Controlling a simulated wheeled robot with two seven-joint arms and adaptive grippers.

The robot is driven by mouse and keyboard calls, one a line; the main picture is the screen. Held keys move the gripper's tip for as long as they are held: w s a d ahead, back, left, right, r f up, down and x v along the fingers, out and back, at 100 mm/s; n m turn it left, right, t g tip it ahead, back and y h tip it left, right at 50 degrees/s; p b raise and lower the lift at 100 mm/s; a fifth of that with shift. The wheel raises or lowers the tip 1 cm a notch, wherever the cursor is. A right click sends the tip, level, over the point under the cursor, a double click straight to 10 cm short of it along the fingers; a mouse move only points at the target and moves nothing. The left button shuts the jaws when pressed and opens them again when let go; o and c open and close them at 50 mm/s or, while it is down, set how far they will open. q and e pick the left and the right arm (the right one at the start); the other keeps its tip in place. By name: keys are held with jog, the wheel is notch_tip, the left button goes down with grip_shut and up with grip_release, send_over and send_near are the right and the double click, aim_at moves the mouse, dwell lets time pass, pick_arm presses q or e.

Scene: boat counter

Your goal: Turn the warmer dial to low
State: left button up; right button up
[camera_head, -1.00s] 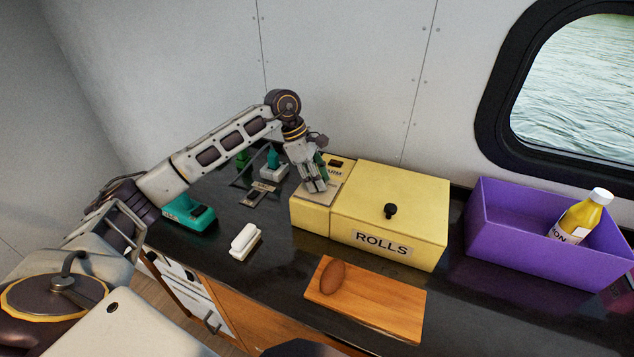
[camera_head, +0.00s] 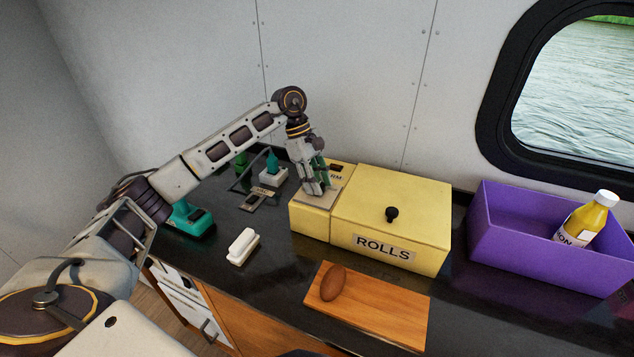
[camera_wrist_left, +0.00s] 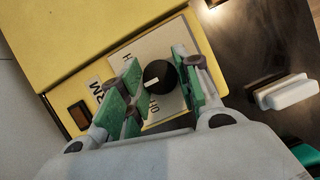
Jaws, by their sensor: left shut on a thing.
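The warmer is a yellow box (camera_head: 310,222) with a drawer labelled ROLLS (camera_head: 383,246). Its dial plate (camera_head: 326,197) lies on top of the left section. In the left wrist view the black round dial (camera_wrist_left: 160,76) with a white pointer mark sits on the light plate (camera_wrist_left: 178,40). My left gripper (camera_head: 318,190) points down over the plate and hides the dial in the head view. In the left wrist view the green-padded fingers (camera_wrist_left: 158,84) stand on either side of the dial, shut on it. The plate's lettering is partly hidden. My right gripper is not in view.
A wooden board (camera_head: 370,312) with a brown roll (camera_head: 333,282) lies in front. A purple bin (camera_head: 500,245) with a yellow bottle (camera_head: 586,222) stands at right. A white block (camera_head: 243,246) and a teal device (camera_head: 190,219) are at left. A dark rocker switch (camera_wrist_left: 80,114) sits beside the plate.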

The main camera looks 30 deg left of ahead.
pick_arm(q)
jog(key=o, duration=0.9)
jog(key=shift+o, duration=0.7)
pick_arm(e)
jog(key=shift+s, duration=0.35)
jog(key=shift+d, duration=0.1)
pick_arm(q)
jog(key=shift+w+a+r, duration=0.1)
jog(key=shift+a+r, duration=0.2)
jog(key=shift+r, duration=0.35)
jog(key=v, duration=1)
jog(key=shift+r, duration=0.25)
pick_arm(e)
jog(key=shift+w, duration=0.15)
pick_arm(q)
jog(key=shift+a+r, duration=0.1)
jog(key=shift+a, duration=0.05)
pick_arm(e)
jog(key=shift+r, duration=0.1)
